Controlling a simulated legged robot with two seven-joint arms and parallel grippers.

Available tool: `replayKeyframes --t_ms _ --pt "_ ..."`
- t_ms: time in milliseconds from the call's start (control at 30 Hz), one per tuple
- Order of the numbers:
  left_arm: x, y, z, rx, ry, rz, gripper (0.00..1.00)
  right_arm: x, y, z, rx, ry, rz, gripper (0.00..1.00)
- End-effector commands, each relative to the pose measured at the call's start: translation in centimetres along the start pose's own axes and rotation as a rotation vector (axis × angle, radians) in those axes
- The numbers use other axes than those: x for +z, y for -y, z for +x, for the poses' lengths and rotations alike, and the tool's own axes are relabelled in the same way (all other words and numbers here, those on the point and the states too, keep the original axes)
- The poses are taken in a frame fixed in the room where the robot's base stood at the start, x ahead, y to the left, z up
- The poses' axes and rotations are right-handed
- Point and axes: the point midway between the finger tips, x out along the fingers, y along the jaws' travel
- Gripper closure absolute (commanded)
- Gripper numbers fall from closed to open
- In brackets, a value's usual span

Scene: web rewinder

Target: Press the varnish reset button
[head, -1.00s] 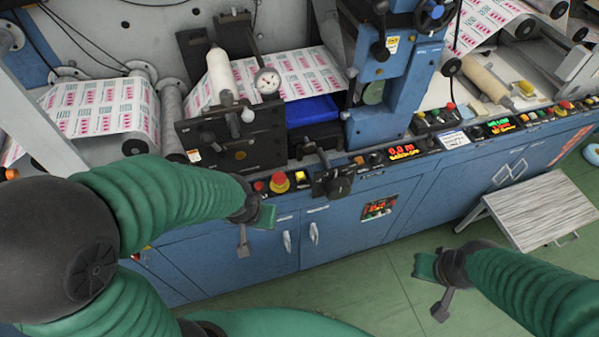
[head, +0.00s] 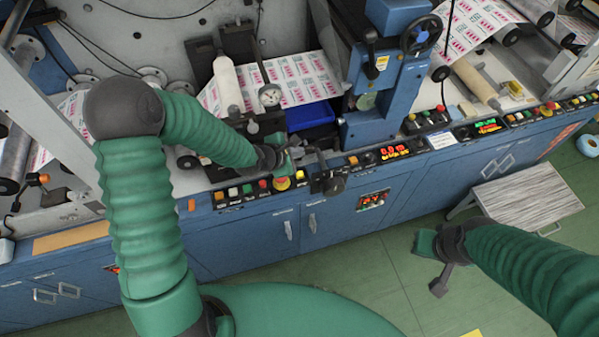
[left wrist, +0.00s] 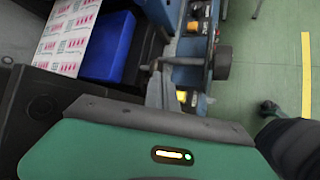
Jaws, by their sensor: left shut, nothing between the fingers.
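A row of small coloured buttons (head: 233,192) runs along the front panel of the blue rewinder. A red emergency knob on a yellow base (head: 282,184) sits at its right end. Which button is the varnish reset cannot be read. My left gripper (head: 284,160) is shut and empty, above the panel edge close to the red knob. In the left wrist view, my green gripper body (left wrist: 150,155) hides most of the panel, and a lit yellow button (left wrist: 182,97) shows beyond it.
A black clamp with a lever (head: 328,181) sticks out right of the red knob. A blue tray (head: 310,116) and printed web (head: 305,80) lie behind. A step stool (head: 527,199) stands at the right on green floor.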

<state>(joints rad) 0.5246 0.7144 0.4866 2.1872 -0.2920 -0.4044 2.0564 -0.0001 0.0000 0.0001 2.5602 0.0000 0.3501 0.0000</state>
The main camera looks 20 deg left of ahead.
Motion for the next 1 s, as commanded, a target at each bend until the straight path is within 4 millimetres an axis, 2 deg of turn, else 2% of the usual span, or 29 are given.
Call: replayKeyframes --t_ms 167,567,800,1000 --pt "-0.9 0.8 1.0 -0.001 0.000 0.002 1.00 0.4 0.0 1.7 0.000 0.000 0.000 1.00" --pt "-3.5 3.4 4.6 -0.002 -0.001 0.003 1.00 1.8 0.0 7.5 0.000 0.000 0.000 1.00" --pt "-4.5 4.4 6.0 -0.002 0.000 0.001 1.00 2.0 0.0 8.5 0.000 0.000 0.000 1.00" --pt "-4.6 4.4 6.0 -0.001 0.000 0.001 1.00 1.9 0.0 8.4 0.000 -0.001 0.000 1.00"
